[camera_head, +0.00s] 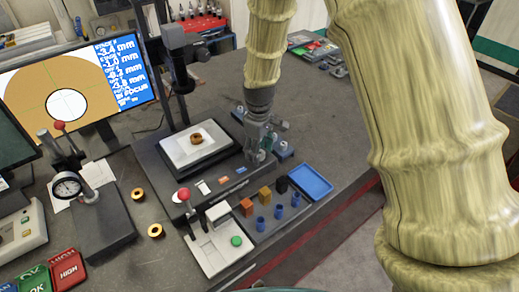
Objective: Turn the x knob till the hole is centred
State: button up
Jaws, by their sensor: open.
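A monitor (84,82) at the left shows a tan ring around a round white hole (68,104) with thin cross lines, beside a blue panel of mm readings. The measuring stage (176,157) stands under a dark camera column, and a brown ring part (197,139) sits on its white plate. My gripper (262,150) points down at the right edge of the stage, open, close to small grey-blue knobs (284,149). The gripper partly hides this area. I cannot tell which knob is the x knob, or whether the fingers touch one.
In front are a blue tray (310,181), coloured blocks, blue cups and a red-knobbed fixture (218,243). A dial gauge stand (98,205) and loose orange rings (156,230) lie to the left. My arm fills the right. Bench top behind the gripper is mostly clear.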

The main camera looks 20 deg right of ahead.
jog(key=shift+f, duration=0.5)
jog(key=c, duration=1)
jog(key=shift+c, duration=0.2)
jog(key=shift+m, duration=0.3)
jog(key=o, duration=1)
jog(key=shift+o, duration=0.2)
